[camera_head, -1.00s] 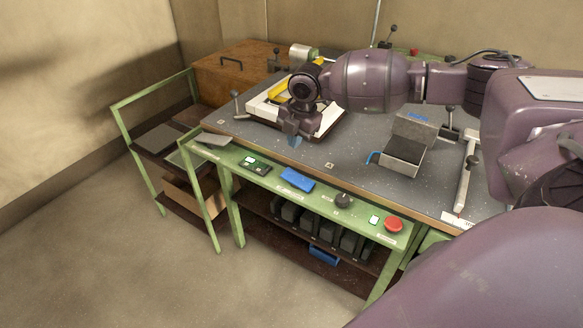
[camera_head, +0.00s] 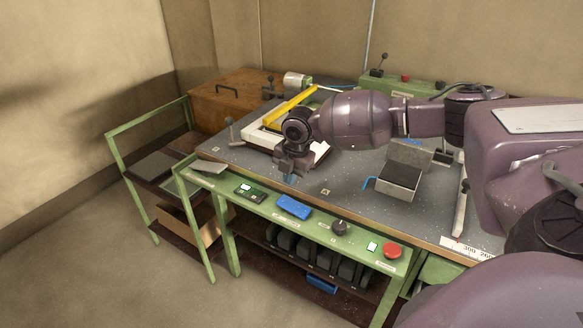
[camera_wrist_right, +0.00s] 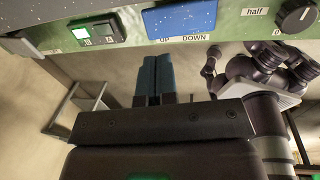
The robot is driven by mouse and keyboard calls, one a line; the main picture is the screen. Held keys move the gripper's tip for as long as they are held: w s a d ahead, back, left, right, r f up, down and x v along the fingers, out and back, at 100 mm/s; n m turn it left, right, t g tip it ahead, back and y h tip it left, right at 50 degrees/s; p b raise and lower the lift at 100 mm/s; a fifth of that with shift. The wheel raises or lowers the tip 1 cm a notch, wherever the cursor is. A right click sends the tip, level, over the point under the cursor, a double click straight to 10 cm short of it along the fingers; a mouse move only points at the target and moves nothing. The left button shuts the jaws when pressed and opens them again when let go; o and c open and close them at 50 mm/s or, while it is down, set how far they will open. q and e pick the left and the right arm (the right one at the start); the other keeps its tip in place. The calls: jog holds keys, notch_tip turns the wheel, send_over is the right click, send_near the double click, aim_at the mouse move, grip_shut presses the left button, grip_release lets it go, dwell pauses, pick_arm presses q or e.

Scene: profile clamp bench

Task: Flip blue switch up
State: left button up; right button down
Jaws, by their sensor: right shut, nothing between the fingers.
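The blue switch (camera_head: 293,207) is a wide rocker on the sloping green front panel of the bench. In the right wrist view the switch (camera_wrist_right: 180,18) is at the top, with the labels UP at its left end and DOWN at its right end. I cannot tell which way it is tilted. My right gripper (camera_head: 290,178) is over the bench's front edge, just behind the switch in the head view, with its fingers pointing down. Its blue fingertips (camera_wrist_right: 156,65) are together, empty and apart from the switch. My left gripper is not in view.
The panel also holds a green-lit button box (camera_head: 249,193), a black knob (camera_head: 339,228) and a red button (camera_head: 392,250). A green cart (camera_head: 150,165) is at left.

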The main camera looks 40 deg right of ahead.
aim_at(286, 201)
jog(key=f, duration=0.4)
jog(key=w+f, duration=0.1)
jog(key=f, duration=0.1)
jog(key=shift+a+f+b, duration=0.2)
jog(key=shift+f+b, duration=0.1)
jog(key=shift+b, duration=0.05)
jog(key=shift+w+f, duration=0.1)
jog(key=shift+f, duration=0.35)
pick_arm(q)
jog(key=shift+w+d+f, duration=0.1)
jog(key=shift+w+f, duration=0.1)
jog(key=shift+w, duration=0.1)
pick_arm(e)
jog(key=shift+f, duration=0.1)
